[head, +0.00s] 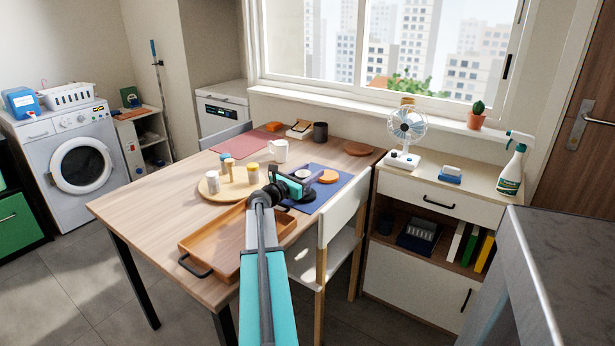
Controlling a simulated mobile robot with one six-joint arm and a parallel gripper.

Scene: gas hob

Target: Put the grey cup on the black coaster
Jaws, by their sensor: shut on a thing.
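My gripper (294,187) is over the blue mat (334,186) on the wooden table. It is shut on a small grey thing (308,194), which looks like the grey cup. My gripper hides most of it. A dark round patch at the gripper, on the mat, looks like the black coaster (298,207), mostly covered. I cannot tell whether the cup touches it. An orange round coaster (328,177) lies on the mat to the right. A small white-topped thing (302,173) shows just behind the gripper.
A wooden tray (215,262) lies at the near edge. A round board (212,195) holds several jars. A white cup (279,151), a dark cup (320,131) and a brown round coaster (359,149) stand farther back. A white chair (343,215) is close on the right.

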